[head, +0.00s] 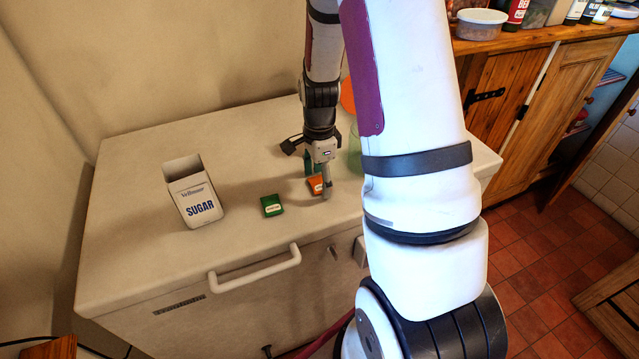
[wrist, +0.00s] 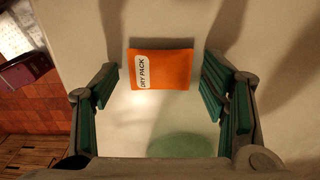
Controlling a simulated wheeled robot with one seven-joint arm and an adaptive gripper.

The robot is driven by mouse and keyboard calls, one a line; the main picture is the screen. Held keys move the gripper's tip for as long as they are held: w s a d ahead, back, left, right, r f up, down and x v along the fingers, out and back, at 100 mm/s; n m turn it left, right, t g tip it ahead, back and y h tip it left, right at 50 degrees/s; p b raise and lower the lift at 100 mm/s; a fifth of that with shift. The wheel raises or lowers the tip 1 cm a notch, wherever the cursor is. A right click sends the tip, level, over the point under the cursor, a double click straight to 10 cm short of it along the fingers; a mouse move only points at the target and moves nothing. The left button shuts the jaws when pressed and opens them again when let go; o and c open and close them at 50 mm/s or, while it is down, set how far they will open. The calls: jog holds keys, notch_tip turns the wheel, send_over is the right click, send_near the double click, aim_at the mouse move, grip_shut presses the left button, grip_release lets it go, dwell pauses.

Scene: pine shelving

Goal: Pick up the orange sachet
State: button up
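The orange sachet (wrist: 165,70) lies flat on the white top, with a white "DRY PACK" label at its left end. In the head view the orange sachet (head: 315,187) is partly hidden by my gripper (head: 318,180), which is just above it. In the wrist view my gripper (wrist: 163,95) is open, with its green-padded fingers apart on the left and right of the sachet. Nothing is held between them. Whether a finger touches the white top cannot be told.
A green packet (head: 271,205) lies left of the sachet, and a white sugar box (head: 194,202) stands farther left. A greenish clear vessel (head: 355,152) and an orange object (head: 347,97) are behind, partly hidden by my arm. The white top (head: 130,250) is clear at its front left.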

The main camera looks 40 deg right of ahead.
jog(key=c, duration=0.9)
jog(key=shift+o, duration=0.2)
jog(key=shift+r, duration=0.1)
